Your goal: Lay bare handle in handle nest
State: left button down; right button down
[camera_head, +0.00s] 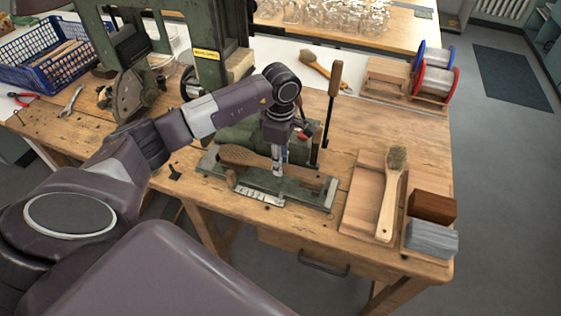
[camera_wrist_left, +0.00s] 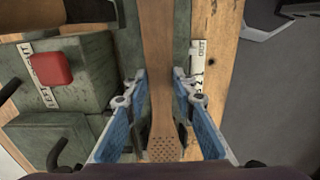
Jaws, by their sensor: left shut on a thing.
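The bare wooden handle (camera_head: 299,172) lies along a green metal fixture on the workbench. Its wide, drilled head (camera_head: 238,156) points left. In the left wrist view the handle (camera_wrist_left: 158,65) runs between my fingers, the rows of small holes near the bottom. My left gripper (camera_head: 277,168) points down and is shut on the handle about its middle; it also shows in the wrist view (camera_wrist_left: 156,85). The fixture's green base (camera_head: 262,184) is the likely handle nest. The gripper hides part of the contact, so I cannot tell whether the handle rests fully in it.
A finished brush (camera_head: 386,205) lies on a wooden board at the right, beside brown and grey blocks (camera_head: 432,222). An upright wooden-handled lever (camera_head: 333,90) stands behind the fixture. Wire spools (camera_head: 433,80) and another brush (camera_head: 324,72) are behind. A green machine (camera_head: 195,40) stands back left.

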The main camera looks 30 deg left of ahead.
pick_arm(q)
jog(key=shift+f+b, duration=1.2)
jog(key=shift+b, duration=0.1)
dwell(1.4)
jog(key=c, duration=1.5)
grip_release()
jog(key=o, duration=0.4)
jog(key=shift+c, duration=0.2)
jog(key=shift+r, duration=0.15)
jog(key=shift+r+p, duration=2.1)
jog(key=shift+r, duration=1.3)
